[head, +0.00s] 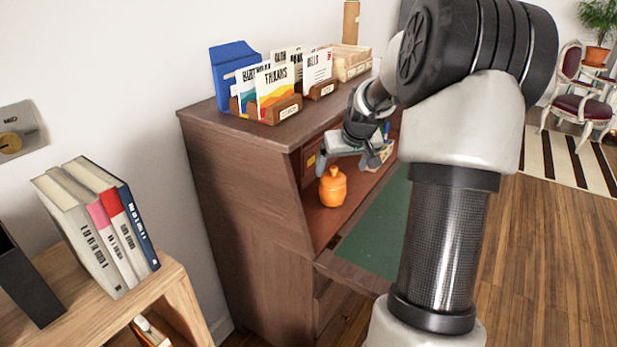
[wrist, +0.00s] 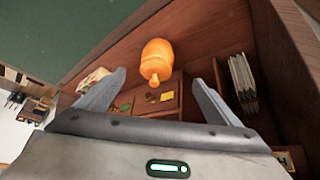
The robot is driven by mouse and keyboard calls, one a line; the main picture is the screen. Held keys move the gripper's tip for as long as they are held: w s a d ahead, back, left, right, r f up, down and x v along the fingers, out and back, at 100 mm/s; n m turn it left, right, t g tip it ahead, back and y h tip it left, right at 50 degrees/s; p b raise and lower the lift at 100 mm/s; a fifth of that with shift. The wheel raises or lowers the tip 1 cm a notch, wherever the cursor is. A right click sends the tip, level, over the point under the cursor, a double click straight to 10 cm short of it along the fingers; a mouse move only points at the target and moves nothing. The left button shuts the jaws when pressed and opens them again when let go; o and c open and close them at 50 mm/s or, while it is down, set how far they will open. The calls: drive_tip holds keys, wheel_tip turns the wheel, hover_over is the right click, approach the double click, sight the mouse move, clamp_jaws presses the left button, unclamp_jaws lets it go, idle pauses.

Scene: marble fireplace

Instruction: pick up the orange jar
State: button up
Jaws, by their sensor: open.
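The orange jar (head: 333,188) stands upright on the brown shelf inside the open desk cabinet, near its left side wall. It has a rounded body and a small knobbed lid. My gripper (head: 347,168) is above the jar in the head view, with its fingers apart. In the wrist view the jar (wrist: 157,60) lies beyond and between the two spread fingertips of my gripper (wrist: 160,82). The knob of the lid points toward the gripper. Nothing is between the fingers, and I see no contact with the jar.
The green writing surface (head: 378,235) folds out at the front of the cabinet (head: 225,180). Card holders (head: 285,108) stand on its top. Upright papers (wrist: 242,82) and small items are inside. A wooden shelf with books (head: 105,225) stands at the left.

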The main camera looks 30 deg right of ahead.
sight(335, 181)
drive_tip(key=x, duration=0.4)
drive_tip(key=b+x, duration=0.1)
drive_tip(key=x, duration=0.3)
drive_tip(key=b+x, duration=0.1)
drive_tip(key=x, duration=0.3)
drive_tip(key=shift+w+d+r, duration=0.25)
drive_tip(key=shift+d, duration=0.05)
drive_tip(key=b+x, duration=0.2)
drive_tip(key=x, duration=0.3)
drive_tip(key=shift+d+f, duration=0.1)
drive_tip(key=shift+f, duration=0.1)
drive_tip(key=c, duration=1.2)
drive_tip(key=shift+r, duration=0.1)
drive_tip(key=shift+c, duration=0.9)
drive_tip(key=shift+r, duration=0.1)
